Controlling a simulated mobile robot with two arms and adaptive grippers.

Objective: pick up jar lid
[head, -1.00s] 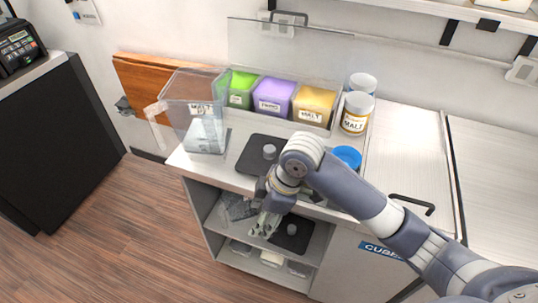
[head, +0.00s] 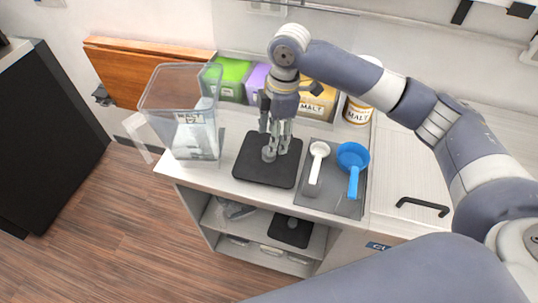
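The jar lid (head: 251,171) is a flat black square with a small grey knob (head: 268,155) on top. It lies flat on the counter, right of the clear square jar (head: 171,97). My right gripper (head: 277,151) points down at the lid, its fingertips right at the knob and partly overlapping it. I cannot tell whether the fingers are closed on the knob or only beside it. A second black lid with a knob (head: 291,233) lies on the shelf below. My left gripper is not in view.
A white scoop (head: 316,165) and a blue scoop (head: 353,158) lie on a grey mat (head: 337,199) right of the lid. Green, purple and yellow tubs (head: 231,74) and a malt jar (head: 356,111) stand behind. The counter's front edge is close to the lid.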

